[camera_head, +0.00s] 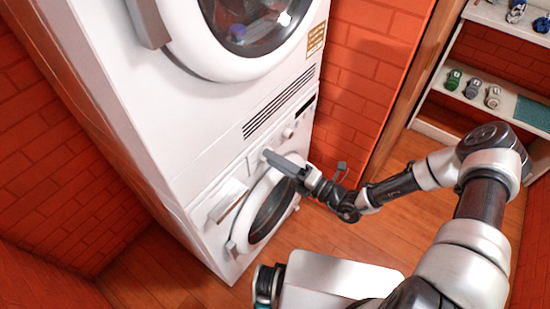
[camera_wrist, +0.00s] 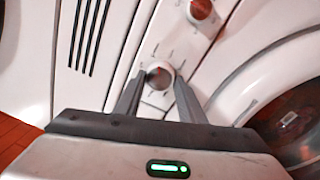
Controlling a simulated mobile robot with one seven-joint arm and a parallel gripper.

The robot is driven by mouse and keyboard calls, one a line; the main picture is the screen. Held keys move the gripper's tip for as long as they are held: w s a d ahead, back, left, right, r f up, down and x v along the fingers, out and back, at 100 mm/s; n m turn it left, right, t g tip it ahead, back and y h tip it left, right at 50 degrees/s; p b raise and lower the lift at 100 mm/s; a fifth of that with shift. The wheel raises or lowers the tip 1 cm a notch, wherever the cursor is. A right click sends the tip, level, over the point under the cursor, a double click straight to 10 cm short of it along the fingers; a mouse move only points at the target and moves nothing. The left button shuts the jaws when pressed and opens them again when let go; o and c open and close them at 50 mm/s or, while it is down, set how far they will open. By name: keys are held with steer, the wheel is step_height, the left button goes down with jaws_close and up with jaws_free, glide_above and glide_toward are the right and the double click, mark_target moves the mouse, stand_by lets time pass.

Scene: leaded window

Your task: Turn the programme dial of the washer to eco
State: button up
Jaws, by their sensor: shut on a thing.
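The washer (camera_head: 212,232) is the lower white machine of a stack, with a round door at its front. A round, shiny dial (camera_wrist: 160,74) with small marks around it shows on the panel in the wrist view. My gripper (camera_wrist: 158,84) has one finger on each side of this dial and is shut on it. In the head view my gripper (camera_head: 268,155) reaches the panel above the round door and hides the dial. The lettering is too small to read, so I cannot tell which programme the dial points to.
A second knob (camera_wrist: 201,10) sits close by on the panel; it also shows in the head view (camera_head: 288,132). Vent slots (camera_head: 280,103) lie above the panel. The upper machine's round door (camera_head: 238,40) is overhead. Shelves (camera_head: 440,127) with small items stand at right; wooden floor lies between.

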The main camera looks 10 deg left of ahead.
steer(key=m, duration=0.5)
steer(key=shift+r+m+p, duration=0.1)
steer(key=shift+m+p, duration=0.2)
steer(key=shift+p, duration=0.05)
steer(key=shift+m+t, duration=0.3)
steer(key=shift+t, duration=0.1)
steer(key=o, duration=1)
steer(key=shift+o, duration=0.2)
steer(key=shift+s+d, duration=0.1)
steer(key=v, duration=1.7)
steer(key=shift+d, duration=0.15)
steer(key=shift+r, duration=0.1)
